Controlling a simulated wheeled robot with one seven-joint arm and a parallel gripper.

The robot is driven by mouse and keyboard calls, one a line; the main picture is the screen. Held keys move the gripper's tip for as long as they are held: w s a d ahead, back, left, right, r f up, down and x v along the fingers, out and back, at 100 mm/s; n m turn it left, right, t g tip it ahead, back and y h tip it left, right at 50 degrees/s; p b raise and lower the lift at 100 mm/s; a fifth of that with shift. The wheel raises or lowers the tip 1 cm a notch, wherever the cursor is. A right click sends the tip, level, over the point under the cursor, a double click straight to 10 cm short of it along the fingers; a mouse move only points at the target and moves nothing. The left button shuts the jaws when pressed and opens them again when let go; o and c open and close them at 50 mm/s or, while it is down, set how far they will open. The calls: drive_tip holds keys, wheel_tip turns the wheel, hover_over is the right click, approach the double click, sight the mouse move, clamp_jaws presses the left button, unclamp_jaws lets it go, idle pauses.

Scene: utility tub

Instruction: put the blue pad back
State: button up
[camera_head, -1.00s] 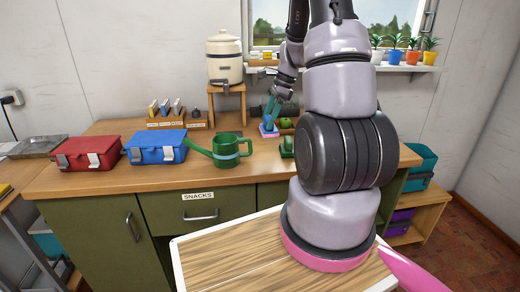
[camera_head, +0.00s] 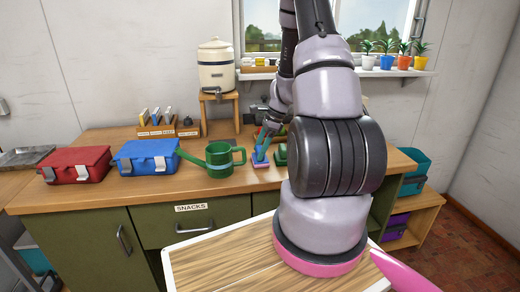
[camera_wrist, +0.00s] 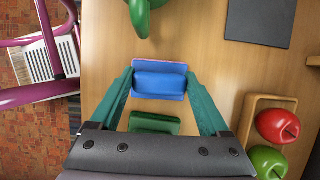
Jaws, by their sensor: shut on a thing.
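The blue pad (camera_wrist: 160,80) is a small blue block with a pink edge. It sits between the teal fingertips of my gripper (camera_wrist: 158,86) in the wrist view. In the head view my gripper (camera_head: 264,146) points down at the counter, with the blue pad (camera_head: 260,160) at its tips. The pad is at or just above the wooden counter top; I cannot tell whether it touches. A similar green pad (camera_wrist: 154,123) lies beside it, nearer my palm in the wrist view. The green pad also shows just right of my gripper in the head view (camera_head: 281,155).
A green watering can (camera_head: 222,160) stands left of the blue pad. Blue (camera_head: 146,157) and red (camera_head: 76,165) boxes are farther left. A wooden tray (camera_wrist: 245,118) with red and green apples is close on the right. A dark flat square (camera_wrist: 260,20) lies at upper right.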

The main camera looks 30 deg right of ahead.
drive_tip(key=o, duration=1)
drive_tip(key=shift+o, duration=0.2)
drive_tip(key=v, duration=1.2)
drive_tip(key=a+r+n, duration=0.3)
drive_tip(key=a+r, duration=0.1)
drive_tip(key=r, duration=0.3)
drive_tip(key=s+a+r+n+t+h, duration=0.1)
drive_tip(key=s+a+r+n+t, duration=0.2)
drive_tip(key=s+a+r+n, duration=0.4)
drive_tip(key=s+a+r+n+t+h, duration=0.1)
drive_tip(key=s+a+r+n+t, duration=0.2)
drive_tip(key=s+a+r+n, duration=0.3)
drive_tip(key=shift+s+a+r+n, duration=0.4)
drive_tip(key=shift+s+r+n, duration=0.2)
drive_tip(key=shift+s+r, duration=2.15)
